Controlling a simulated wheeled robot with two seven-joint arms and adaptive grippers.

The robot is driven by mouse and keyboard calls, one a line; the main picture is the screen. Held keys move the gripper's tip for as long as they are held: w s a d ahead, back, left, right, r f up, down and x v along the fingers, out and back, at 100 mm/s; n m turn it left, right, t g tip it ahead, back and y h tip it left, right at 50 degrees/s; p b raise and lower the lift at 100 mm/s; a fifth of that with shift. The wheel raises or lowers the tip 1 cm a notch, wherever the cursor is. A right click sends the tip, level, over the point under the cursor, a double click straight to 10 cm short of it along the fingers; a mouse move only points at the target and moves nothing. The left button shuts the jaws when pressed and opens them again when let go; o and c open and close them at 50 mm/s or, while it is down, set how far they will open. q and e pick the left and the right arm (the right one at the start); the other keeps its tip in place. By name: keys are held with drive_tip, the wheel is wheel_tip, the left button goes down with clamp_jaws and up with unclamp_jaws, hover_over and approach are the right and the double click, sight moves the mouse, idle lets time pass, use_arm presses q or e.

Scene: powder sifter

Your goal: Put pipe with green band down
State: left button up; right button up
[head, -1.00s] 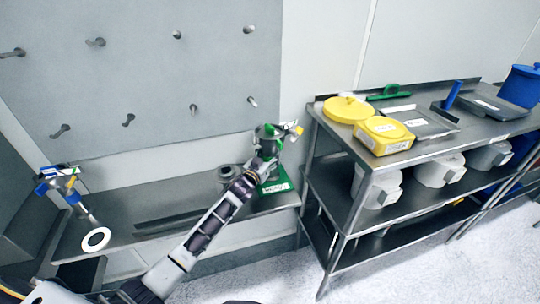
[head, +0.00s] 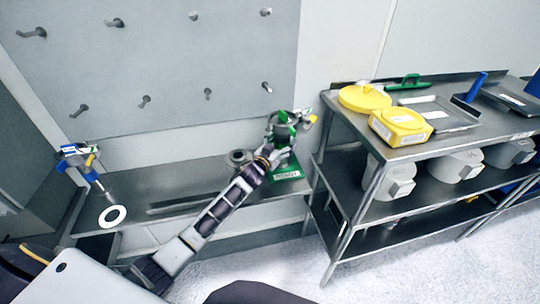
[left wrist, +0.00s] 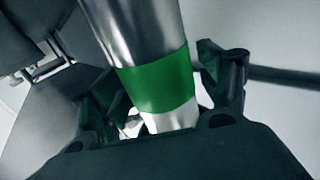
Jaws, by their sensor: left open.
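The pipe with the green band shows large in the left wrist view as a shiny metal tube with a wide green band (left wrist: 160,82). My left gripper (left wrist: 163,92) is open, with one finger on each side of the tube near the band. I cannot tell whether either finger touches it. In the head view my left gripper (head: 281,130) is at the right end of a low metal bench, above a green labelled block (head: 287,171). The gripper and arm hide most of the pipe there. My right gripper is not in view.
The low metal bench (head: 150,186) stands under a grey peg board (head: 170,60). A blue-topped item (head: 76,153) with a white ring (head: 112,216) is at its left end. A metal rack (head: 345,222) to the right holds yellow containers (head: 400,122) and trays.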

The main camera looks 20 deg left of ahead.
use_arm(q)
drive_tip(key=s+a, duration=0.2)
drive_tip(key=s, duration=0.9)
drive_tip(key=shift+s+b, duration=0.2)
drive_tip(key=shift+b, duration=0.25)
drive_tip(key=shift+s+a+f, duration=0.1)
idle(0.8)
